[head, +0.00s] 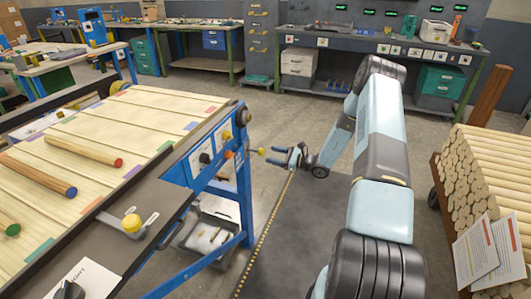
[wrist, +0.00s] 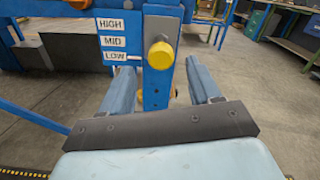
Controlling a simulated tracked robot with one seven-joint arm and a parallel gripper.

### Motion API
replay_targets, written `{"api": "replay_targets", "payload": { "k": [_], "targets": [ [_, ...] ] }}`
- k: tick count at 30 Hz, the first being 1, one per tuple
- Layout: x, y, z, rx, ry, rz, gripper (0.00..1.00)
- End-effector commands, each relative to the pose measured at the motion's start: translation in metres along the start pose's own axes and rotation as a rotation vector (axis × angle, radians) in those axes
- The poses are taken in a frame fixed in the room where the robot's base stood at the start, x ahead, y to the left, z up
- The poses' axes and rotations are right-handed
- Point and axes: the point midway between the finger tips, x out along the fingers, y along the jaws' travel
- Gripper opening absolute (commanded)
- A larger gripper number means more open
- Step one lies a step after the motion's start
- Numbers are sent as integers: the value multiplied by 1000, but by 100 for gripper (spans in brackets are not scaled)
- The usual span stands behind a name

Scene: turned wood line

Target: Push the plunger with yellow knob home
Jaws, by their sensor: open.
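The plunger's yellow knob (wrist: 161,55) stands out from a dark plate on a blue post in the wrist view, with part of its metal shaft showing. In the head view a small yellow knob (head: 262,151) sticks out from the right end of the blue line frame, just ahead of my fingertips. My gripper (head: 273,156) is open and points left at the frame. In the wrist view my gripper (wrist: 159,68) has its two fingers apart with nothing between them, and the knob appears between and above the tips. I cannot tell whether anything touches.
A label plate (wrist: 113,40) reading HIGH, MID, LOW is left of the knob. The wooden line (head: 110,140) carries several turned rods. Another yellow knob (head: 131,223) is on the near rail. A log stack (head: 470,180) stands right. Floor behind my gripper is clear.

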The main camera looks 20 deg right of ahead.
Motion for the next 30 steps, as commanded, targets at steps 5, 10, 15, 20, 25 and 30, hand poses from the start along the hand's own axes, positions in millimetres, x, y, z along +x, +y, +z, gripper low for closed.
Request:
{"api": "replay_targets", "payload": {
  "k": [5, 10, 15, 20, 25, 30],
  "targets": [
    [31, 1, 0, 0, 0, 2, 63],
    [51, 0, 0, 0, 0, 1, 63],
    [60, 0, 0, 0, 0, 0, 63],
    [62, 0, 0, 0, 0, 0, 63],
    [62, 0, 0, 0, 0, 0, 61],
    [62, 0, 0, 0, 0, 0, 44]
  ]
}}
